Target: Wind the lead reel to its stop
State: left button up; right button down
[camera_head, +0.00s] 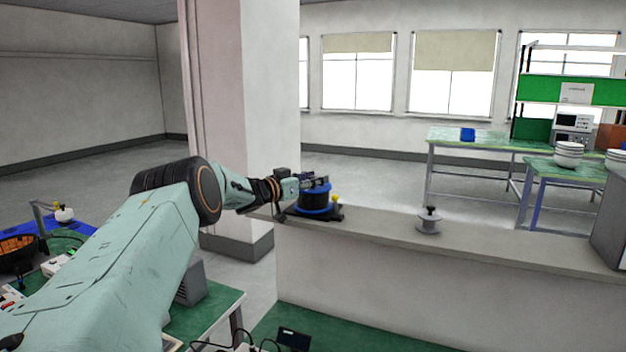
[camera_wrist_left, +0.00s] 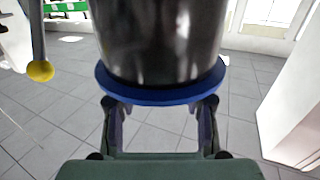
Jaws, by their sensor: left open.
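The lead reel (camera_head: 315,202) is a black drum with blue flanges, standing on the low wall's ledge. A yellow knob (camera_head: 335,199) shows at its right side. My left gripper (camera_head: 314,182) reaches to the top of the reel from the left. In the left wrist view the dark shiny drum (camera_wrist_left: 160,40) and a blue flange (camera_wrist_left: 160,94) fill the middle. My open left gripper (camera_wrist_left: 160,110) has one finger at each side, close to the flange; contact cannot be told. The yellow knob (camera_wrist_left: 40,71) hangs on a grey rod at the left, outside the fingers. My right gripper is not in view.
A grey spool-like part with a black knob (camera_head: 430,219) stands on the ledge (camera_head: 375,234) to the right. A grey box (camera_head: 610,225) is at the ledge's right end. Green tables (camera_head: 480,139) with plates stand behind. The ledge between reel and spool is clear.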

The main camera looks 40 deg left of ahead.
pick_arm(q)
jog(key=shift+s+a, duration=0.2)
jog(key=shift+s, duration=0.4)
jog(key=s, duration=1)
jog(key=shift+s+a, duration=0.35)
jog(key=shift+a, duration=0.05)
